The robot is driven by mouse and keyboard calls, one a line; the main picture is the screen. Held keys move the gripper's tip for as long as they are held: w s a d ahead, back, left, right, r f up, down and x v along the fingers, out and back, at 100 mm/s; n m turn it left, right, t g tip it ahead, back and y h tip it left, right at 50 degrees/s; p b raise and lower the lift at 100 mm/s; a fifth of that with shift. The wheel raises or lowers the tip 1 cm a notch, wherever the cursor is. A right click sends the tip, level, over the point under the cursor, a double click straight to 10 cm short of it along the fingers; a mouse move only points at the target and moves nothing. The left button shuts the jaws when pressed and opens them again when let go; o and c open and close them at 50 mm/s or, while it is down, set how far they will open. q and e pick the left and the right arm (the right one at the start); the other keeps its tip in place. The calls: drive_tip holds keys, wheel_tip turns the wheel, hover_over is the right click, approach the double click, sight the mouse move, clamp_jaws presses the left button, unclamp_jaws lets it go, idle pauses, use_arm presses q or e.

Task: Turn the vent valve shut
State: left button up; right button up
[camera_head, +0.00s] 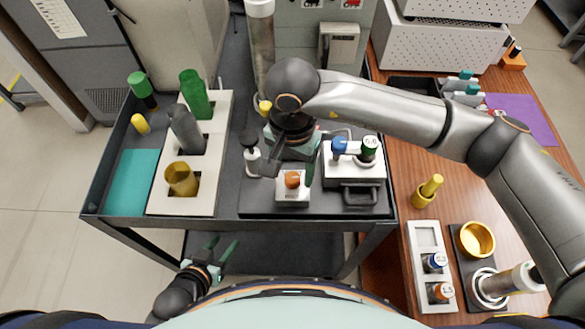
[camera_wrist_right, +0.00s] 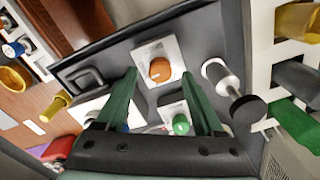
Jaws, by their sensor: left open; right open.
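An orange knob (camera_head: 292,180) stands on a white square plate on the dark cart top. It also shows in the right wrist view (camera_wrist_right: 160,70), just past my fingertips. A green knob (camera_wrist_right: 181,124) on another white plate lies between the fingers in that view. Which knob is the vent valve I cannot tell. My right gripper (camera_head: 291,172) is open and points down over the orange knob, with a finger to either side of it; contact is not visible. My left gripper (camera_head: 222,247) is open and empty, low in front of the cart.
A black-handled white cylinder (camera_head: 251,152) stands left of the orange knob. A white box (camera_head: 354,170) with blue and green caps and a black handle is at right. A pale rack (camera_head: 163,200) holds bottles at left. The glass column (camera_head: 262,50) rises behind.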

drive_tip(key=shift+f, duration=0.95)
clamp_jaws()
